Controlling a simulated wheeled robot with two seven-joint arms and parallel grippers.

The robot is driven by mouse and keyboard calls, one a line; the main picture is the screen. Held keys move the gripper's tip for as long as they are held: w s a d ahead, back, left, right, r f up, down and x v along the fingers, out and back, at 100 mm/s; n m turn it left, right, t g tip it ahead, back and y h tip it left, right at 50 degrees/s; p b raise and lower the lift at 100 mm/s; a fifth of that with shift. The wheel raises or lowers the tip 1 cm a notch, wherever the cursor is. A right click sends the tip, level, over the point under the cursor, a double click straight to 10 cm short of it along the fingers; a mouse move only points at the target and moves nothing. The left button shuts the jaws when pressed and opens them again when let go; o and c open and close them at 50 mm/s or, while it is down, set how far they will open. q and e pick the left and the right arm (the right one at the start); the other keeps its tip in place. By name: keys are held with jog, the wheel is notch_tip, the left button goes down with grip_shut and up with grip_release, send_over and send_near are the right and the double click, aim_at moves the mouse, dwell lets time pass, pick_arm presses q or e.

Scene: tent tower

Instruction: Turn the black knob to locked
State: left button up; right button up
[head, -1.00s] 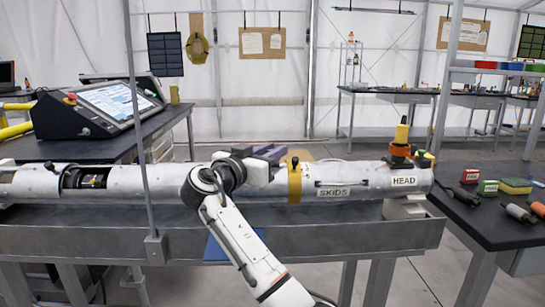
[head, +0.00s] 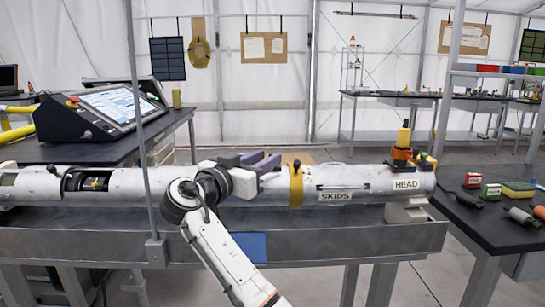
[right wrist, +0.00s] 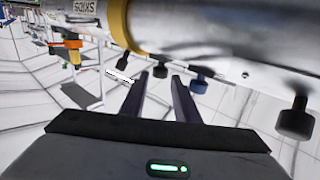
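A long pale tube lies across the bench, with labels reading SKIDS and HEAD and a yellow band (head: 296,187). A black knob (head: 297,165) stands on top of the tube at the band. Another black knob (head: 52,169) stands near its left end. My right gripper (head: 263,160), with purple-grey fingers, is at the tube's top, left of the band. In the right wrist view, which looks upside down, the fingers (right wrist: 160,78) are apart, with dark and bluish knobs (right wrist: 200,80) beyond them. A large black knob (right wrist: 295,122) is to the right. My left gripper is out of view.
A thin grey post (head: 141,120) stands before the tube. A console with a screen (head: 115,104) is on the table at back left. An orange and yellow fitting (head: 402,150) sits at the HEAD end. The right table (head: 475,215) holds small coloured items.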

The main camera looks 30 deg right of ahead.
jog(key=v, duration=0.5)
jog(key=shift+s+a, duration=0.15)
jog(key=shift+a, duration=0.2)
